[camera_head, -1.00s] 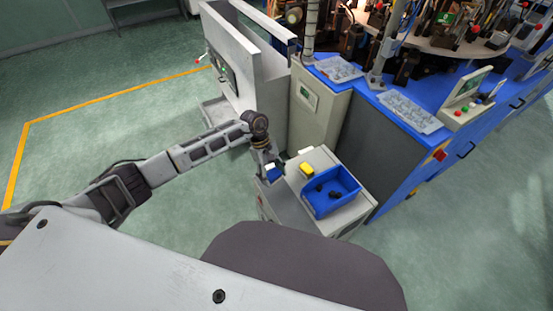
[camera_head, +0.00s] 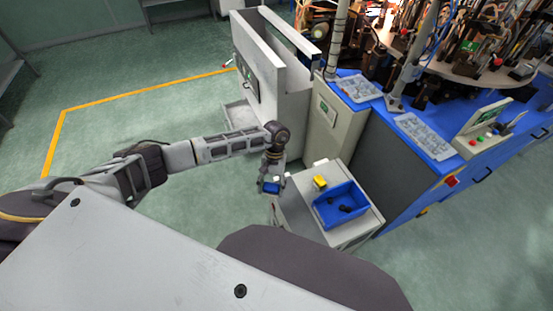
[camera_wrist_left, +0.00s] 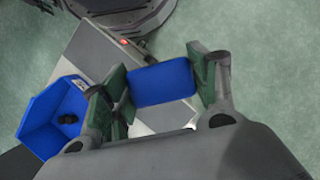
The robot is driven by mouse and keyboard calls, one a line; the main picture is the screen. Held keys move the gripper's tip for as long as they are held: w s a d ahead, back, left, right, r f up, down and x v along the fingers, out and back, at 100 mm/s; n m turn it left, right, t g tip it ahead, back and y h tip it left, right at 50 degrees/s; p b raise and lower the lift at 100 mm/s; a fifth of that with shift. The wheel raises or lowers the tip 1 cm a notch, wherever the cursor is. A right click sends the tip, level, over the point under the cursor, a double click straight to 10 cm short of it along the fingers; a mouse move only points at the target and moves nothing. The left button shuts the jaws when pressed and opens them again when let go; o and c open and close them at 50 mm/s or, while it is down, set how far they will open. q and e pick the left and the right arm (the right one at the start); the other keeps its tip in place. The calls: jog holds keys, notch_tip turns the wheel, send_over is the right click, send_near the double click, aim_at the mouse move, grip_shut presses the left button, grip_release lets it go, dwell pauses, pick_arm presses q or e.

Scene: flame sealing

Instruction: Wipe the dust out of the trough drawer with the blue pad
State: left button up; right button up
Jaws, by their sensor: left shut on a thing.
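My left gripper (camera_head: 271,182) is shut on the blue pad (camera_head: 270,188), held in the air just left of the small grey cabinet. In the left wrist view the pad (camera_wrist_left: 163,84) sits between the two green-lined fingers of the left gripper (camera_wrist_left: 164,80). The trough drawer (camera_head: 239,115) juts out low from the left side of the tall pale machine, beyond my left arm and up the picture from the gripper. Dust in it is too small to make out. My right gripper is not in view.
The grey cabinet (camera_head: 340,231) carries a blue bin (camera_head: 358,218) with dark parts and a yellow object (camera_head: 320,182). The tall pale machine (camera_head: 284,115) and a blue workbench (camera_head: 445,165) stand behind. Green floor (camera_head: 150,115) left of the machine is open.

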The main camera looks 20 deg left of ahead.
pick_arm(q)
jog(key=shift+s+a+r+m+y+p, duration=0.4)
jog(key=shift+s+a+r+m+p, duration=0.2)
jog(key=shift+m, duration=0.4)
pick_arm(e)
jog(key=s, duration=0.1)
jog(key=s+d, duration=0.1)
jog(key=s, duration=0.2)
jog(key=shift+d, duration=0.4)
pick_arm(q)
jog(key=shift+a, duration=0.1)
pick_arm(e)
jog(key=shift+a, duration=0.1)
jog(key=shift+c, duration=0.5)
